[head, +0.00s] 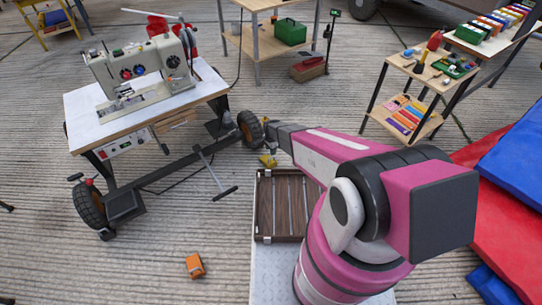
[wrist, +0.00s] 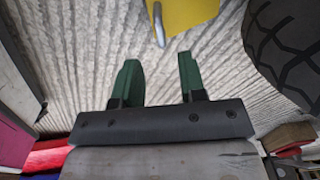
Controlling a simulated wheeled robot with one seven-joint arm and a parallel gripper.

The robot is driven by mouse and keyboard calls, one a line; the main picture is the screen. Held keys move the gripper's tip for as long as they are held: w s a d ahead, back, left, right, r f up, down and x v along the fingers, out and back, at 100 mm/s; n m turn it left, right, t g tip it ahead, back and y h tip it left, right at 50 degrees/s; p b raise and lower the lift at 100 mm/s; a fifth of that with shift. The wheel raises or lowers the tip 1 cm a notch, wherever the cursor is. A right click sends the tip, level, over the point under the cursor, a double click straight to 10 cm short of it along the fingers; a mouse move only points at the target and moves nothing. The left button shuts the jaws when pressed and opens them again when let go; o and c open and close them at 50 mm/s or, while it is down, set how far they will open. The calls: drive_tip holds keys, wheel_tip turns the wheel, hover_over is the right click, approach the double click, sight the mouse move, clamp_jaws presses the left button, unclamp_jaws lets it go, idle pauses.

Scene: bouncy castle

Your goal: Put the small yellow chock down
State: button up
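The small yellow chock (head: 267,160) is on the ribbed floor close to the cart's far wheel (head: 250,128). In the wrist view the yellow chock (wrist: 185,14) is at the top edge, partly cut off, with a grey metal handle towards me. My gripper (wrist: 158,64) has two green fingers standing apart with bare floor showing between them. It is open and empty, and the chock is beyond the fingertips, apart from them. In the head view my arm largely hides the gripper. The black tyre (wrist: 290,50) is at the right of the wrist view.
A sewing machine (head: 135,68) stands on the wheeled cart's white top (head: 85,105). A slatted brown panel (head: 282,205) lies below my arm. An orange box (head: 195,265) is on open floor. Shelves (head: 400,118) and red and blue mats (head: 515,205) are at the right.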

drive_tip(key=s+d+r+n, duration=0.3)
drive_tip(key=s+d+r, duration=0.3)
drive_tip(key=r, duration=0.7)
drive_tip(key=s+d+r+n, duration=0.4)
drive_tip(key=s+d+r, duration=0.2)
drive_tip(key=r, duration=0.7)
drive_tip(key=s+d+r+n, duration=0.4)
drive_tip(key=s+d+r, duration=0.2)
drive_tip(key=r, duration=0.8)
drive_tip(key=shift+s+d, duration=0.3)
drive_tip(key=shift+d, duration=0.25)
